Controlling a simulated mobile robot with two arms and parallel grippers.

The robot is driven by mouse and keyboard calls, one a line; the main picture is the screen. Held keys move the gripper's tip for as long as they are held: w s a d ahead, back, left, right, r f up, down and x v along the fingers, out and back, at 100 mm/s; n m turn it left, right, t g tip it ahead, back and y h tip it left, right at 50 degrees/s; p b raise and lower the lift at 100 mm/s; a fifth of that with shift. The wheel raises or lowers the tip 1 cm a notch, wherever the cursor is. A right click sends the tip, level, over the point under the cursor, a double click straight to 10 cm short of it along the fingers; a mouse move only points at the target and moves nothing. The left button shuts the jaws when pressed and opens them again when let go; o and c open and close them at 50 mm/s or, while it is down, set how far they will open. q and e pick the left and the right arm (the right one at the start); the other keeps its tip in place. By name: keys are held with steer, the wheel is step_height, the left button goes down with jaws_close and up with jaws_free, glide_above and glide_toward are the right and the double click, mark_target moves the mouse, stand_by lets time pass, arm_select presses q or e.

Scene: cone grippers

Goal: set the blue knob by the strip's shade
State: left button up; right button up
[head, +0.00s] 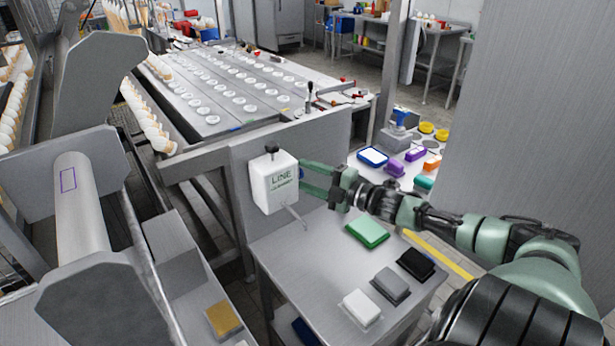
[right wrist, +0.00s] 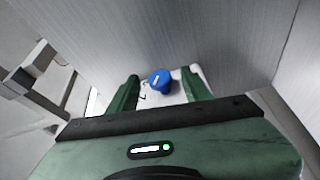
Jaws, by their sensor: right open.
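The blue knob (right wrist: 160,77) shows in the right wrist view, with a white mark on its face. It sits on a white surface between my two green fingertips. I cannot make out the strip for certain. My left gripper is not in view.
Below the box, a grey table (head: 290,255) carries a green block (head: 367,232), a dark grey block (head: 391,286), a black block (head: 416,264) and a white block (head: 361,307). A large grey wall (head: 540,120) stands at the right.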

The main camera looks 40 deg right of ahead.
jaws_close()
steer(key=m+g+p, duration=0.1)
steer(key=g+p, duration=0.2)
steer(key=p, duration=0.3)
steer(key=r+m+g+p, duration=0.1)
steer(key=g+p, duration=0.3)
steer(key=p, duration=0.2)
steer(key=w+r+m+g+h+p, duration=0.1)
steer(key=g+p, duration=0.2)
steer(key=p, duration=0.4)
steer(key=shift+d+r, duration=0.1)
steer(key=shift+g, duration=0.5)
jaws_free()
steer(key=b+v, duration=0.1)
steer(key=v, duration=0.6)
steer(key=shift+s+r, duration=0.2)
steer(key=shift+r, duration=0.05)
